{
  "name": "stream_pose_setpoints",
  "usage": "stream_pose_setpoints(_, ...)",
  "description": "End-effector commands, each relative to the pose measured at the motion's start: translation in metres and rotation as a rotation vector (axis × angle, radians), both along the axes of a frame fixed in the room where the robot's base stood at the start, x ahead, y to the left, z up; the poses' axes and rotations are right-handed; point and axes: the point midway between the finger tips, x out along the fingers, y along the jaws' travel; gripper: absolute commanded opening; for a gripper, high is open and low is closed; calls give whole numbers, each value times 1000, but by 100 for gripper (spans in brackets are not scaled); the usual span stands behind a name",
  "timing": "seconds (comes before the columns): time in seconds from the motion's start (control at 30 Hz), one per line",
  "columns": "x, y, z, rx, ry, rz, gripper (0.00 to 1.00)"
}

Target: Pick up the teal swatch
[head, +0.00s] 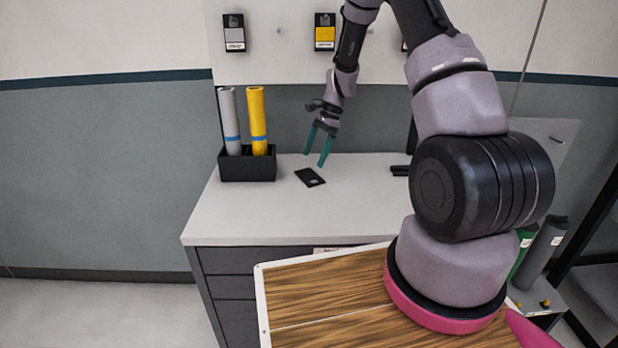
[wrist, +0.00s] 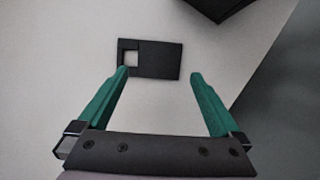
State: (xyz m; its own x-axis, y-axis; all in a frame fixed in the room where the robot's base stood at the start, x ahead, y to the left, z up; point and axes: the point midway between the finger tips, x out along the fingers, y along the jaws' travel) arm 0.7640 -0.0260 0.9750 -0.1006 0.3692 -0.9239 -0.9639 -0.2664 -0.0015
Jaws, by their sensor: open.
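A flat black card (head: 310,177) with a small pale square near one end lies on the white counter. It also shows in the wrist view (wrist: 160,60), just beyond my fingertips. No teal face shows on this card, and I cannot tell if it is the teal swatch. My gripper (head: 314,160) has teal fingers pointing down at the counter, just behind and above the card. In the wrist view my gripper (wrist: 158,74) is open with nothing between its fingers.
A black holder (head: 247,168) with a grey roll (head: 230,120) and a yellow roll (head: 257,120) stands left of the card. A grey swatch (head: 234,33) and a yellow swatch (head: 325,32) hang on the wall. The counter (head: 245,215) is clear in front.

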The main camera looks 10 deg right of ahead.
Motion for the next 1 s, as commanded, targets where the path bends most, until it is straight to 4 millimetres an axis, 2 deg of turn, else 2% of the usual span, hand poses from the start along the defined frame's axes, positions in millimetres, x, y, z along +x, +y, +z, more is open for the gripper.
stream_pose_setpoints(0.2,-6,14,-32,0,4,3,100)
stream_pose_setpoints(0.3,-6,17,-40,-1,2,2,100)
stream_pose_setpoints(0.57,-6,18,-42,-1,0,1,100)
stream_pose_setpoints(0.67,-6,18,-42,-1,0,1,66)
stream_pose_setpoints(0.73,-6,18,-42,-1,0,1,39)
stream_pose_setpoints(0.8,-6,18,-42,-1,0,1,25)
stream_pose_setpoints(1.0,-6,18,-41,-1,0,1,25)
